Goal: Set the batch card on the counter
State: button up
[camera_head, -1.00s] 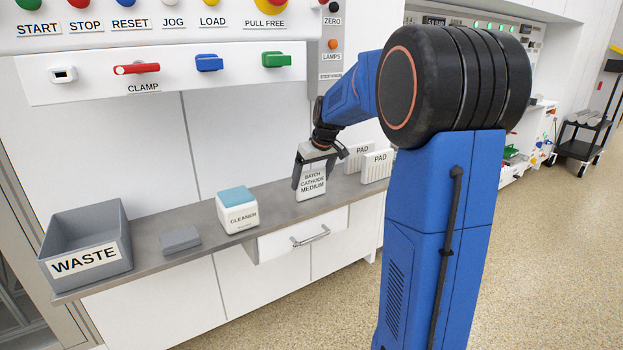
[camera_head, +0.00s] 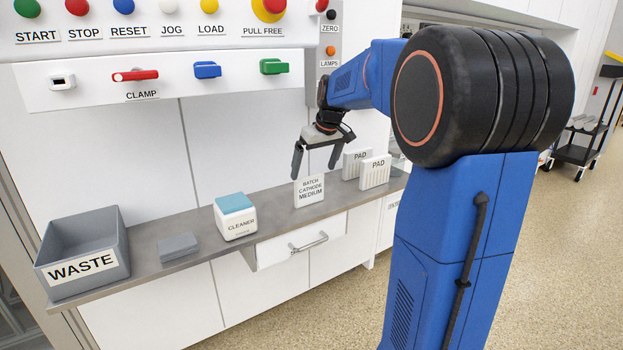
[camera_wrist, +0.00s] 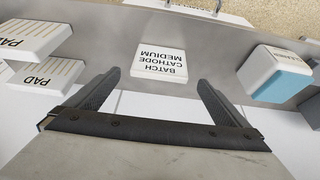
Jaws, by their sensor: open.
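The white batch card (camera_head: 310,191), lettered "BATCH CATHODE MEDIUM", stands on the grey counter (camera_head: 268,203) between the cleaner box and the pads. In the wrist view the batch card (camera_wrist: 160,62) shows beyond the fingertips, centred between them. My gripper (camera_head: 314,176) is open and empty, just above the card and apart from it. Both fingers of my gripper (camera_wrist: 157,82) show spread wide in the wrist view.
A grey WASTE bin (camera_head: 84,268), a grey block (camera_head: 178,246) and a cleaner box (camera_head: 236,217) stand left of the card. Two white pads (camera_head: 375,172) stand close on its right. A drawer handle (camera_head: 309,243) juts below the counter.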

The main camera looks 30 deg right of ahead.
jog(key=s+a+r, duration=0.3)
jog(key=s+a, duration=0.4)
jog(key=s, duration=0.2)
jog(key=s+a+f, duration=0.4)
jog(key=s, duration=0.5)
jog(key=s+a+f, duration=0.3)
jog(key=s+f, duration=0.2)
jog(key=s, duration=0.4)
jog(key=s+a+f, duration=0.4)
jog(key=s+f, duration=0.1)
jog(key=s, duration=0.4)
jog(key=shift+a, duration=0.3)
jog(key=shift+r, duration=0.1)
